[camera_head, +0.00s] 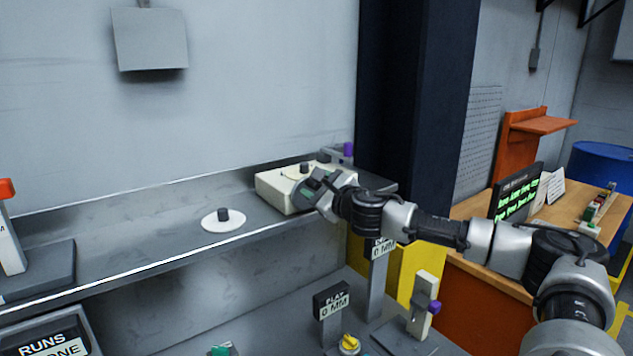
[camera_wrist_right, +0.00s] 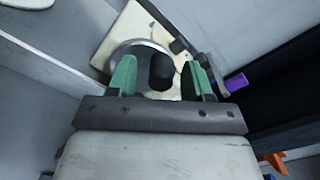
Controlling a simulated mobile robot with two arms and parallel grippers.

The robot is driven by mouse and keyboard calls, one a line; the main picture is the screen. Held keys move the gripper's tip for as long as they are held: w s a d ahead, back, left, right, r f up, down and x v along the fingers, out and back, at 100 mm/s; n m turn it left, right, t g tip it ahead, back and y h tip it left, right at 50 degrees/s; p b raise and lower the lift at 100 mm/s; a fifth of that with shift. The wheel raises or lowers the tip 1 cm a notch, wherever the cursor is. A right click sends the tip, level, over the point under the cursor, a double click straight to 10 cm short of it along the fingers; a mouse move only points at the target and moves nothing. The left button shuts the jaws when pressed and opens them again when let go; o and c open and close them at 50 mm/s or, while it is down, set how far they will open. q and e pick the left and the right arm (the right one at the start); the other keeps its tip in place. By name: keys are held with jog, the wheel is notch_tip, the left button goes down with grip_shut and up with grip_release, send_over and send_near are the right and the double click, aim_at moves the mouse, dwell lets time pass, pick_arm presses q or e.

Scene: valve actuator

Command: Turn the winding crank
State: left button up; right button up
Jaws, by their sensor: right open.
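A cream box (camera_head: 276,193) sits on the grey shelf with a pale disc and a black knob (camera_head: 305,168) on top. In the right wrist view the black knob (camera_wrist_right: 162,71) stands between the two green fingers, with visible gaps. A grey bar with a purple handle (camera_head: 348,149) is at the box's far right; this handle also shows in the right wrist view (camera_wrist_right: 236,82), outside the fingers. Which part is the winding crank is unclear. My right gripper (camera_head: 313,183) is open at the box's front right. My left gripper is not in view.
A white disc with a black knob (camera_head: 223,219) lies on the shelf (camera_head: 130,230) left of the box. A dark column (camera_head: 415,90) rises behind my right arm. Below stand labelled posts (camera_head: 332,301) and a lever with a purple knob (camera_head: 434,307). The shelf's middle left is clear.

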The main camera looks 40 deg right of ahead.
jog(key=shift+c, duration=1.3)
jog(key=c, duration=0.7)
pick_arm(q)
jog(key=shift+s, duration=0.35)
pick_arm(e)
jog(key=shift+o, duration=0.2)
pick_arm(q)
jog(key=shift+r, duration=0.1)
